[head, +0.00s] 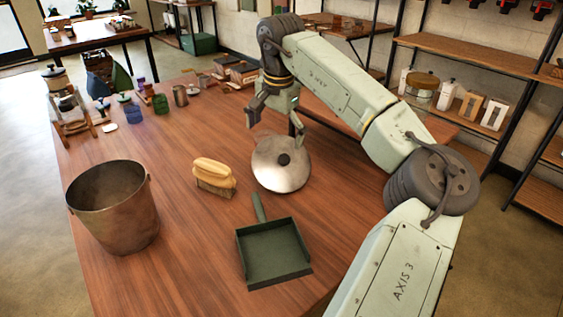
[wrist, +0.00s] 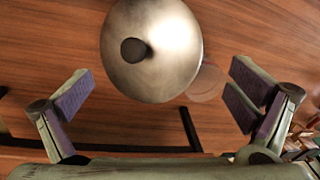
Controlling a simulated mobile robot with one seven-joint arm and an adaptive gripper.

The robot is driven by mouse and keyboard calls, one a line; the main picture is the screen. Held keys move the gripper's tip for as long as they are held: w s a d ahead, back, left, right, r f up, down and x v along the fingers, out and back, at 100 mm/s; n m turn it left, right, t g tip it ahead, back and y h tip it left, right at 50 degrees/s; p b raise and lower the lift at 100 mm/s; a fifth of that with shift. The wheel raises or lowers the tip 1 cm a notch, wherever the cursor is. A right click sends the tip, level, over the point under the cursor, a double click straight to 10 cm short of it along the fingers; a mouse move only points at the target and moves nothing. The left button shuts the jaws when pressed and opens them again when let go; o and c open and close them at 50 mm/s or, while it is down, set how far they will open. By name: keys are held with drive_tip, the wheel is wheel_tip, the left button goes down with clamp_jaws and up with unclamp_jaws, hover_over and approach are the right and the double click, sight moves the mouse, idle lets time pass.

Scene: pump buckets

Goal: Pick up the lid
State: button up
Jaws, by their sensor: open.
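The lid (head: 282,165) is a round, domed, silvery metal disc with a dark knob on top. It lies on the wooden table (head: 190,243), knob up. In the wrist view the lid (wrist: 165,62) fills the upper middle, with its black knob (wrist: 133,50) facing the camera. My gripper (head: 270,119) is above the table, near the far side of the lid in the head view. In the wrist view my gripper (wrist: 158,100) has its two fingers spread wide on either side, with nothing between them touching. The lid is apart from the fingers.
A rusty metal bucket (head: 113,208) stands at the left. A brush (head: 214,177) with a yellowish handle lies left of the lid. A dark green dustpan (head: 272,254) lies in front of it. Cups and jars (head: 181,95) stand farther back. Shelves (head: 480,55) line the right.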

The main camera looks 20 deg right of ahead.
sight(274, 155)
drive_tip(key=f+p, duration=0.1)
drive_tip(key=f, duration=0.2)
drive_tip(key=w+f, duration=0.1)
drive_tip(key=f, duration=0.1)
drive_tip(key=shift+w+f+p, duration=0.15)
drive_tip(key=shift+f+p, duration=0.25)
drive_tip(key=c, duration=1.1)
